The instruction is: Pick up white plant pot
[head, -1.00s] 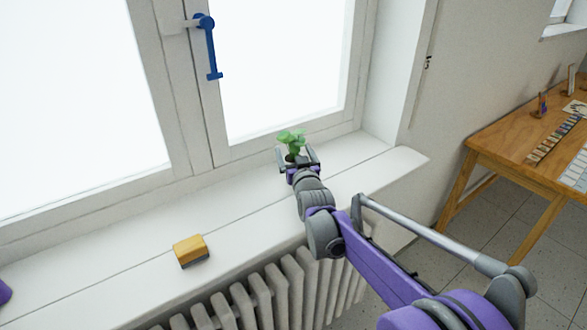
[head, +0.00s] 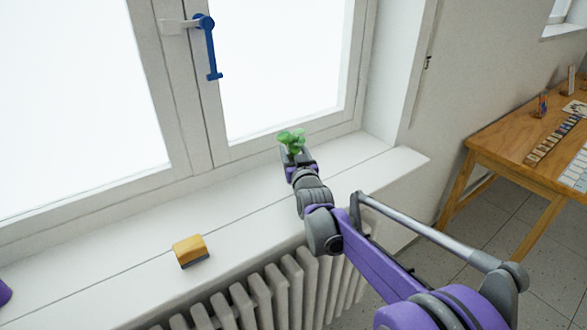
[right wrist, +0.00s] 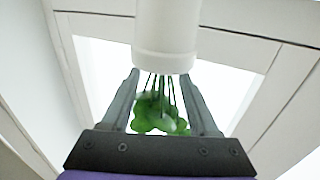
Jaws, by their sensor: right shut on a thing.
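The white plant pot (right wrist: 165,35) shows upside down in the right wrist view, with its rim near my fingertips. Its green plant (head: 291,141) shows above my right gripper in the head view, and its leaves (right wrist: 160,114) hang between the fingers in the wrist view. My right gripper (head: 297,157) is shut on the pot over the window sill, close to the window frame. The gripper hides the pot in the head view. I cannot tell whether the pot touches the sill.
A yellow block with a dark underside (head: 190,251) lies on the white window sill (head: 110,262), left of my arm. A radiator (head: 270,295) is below the sill. A wooden table (head: 520,150) with small items stands at the right. The sill between block and gripper is clear.

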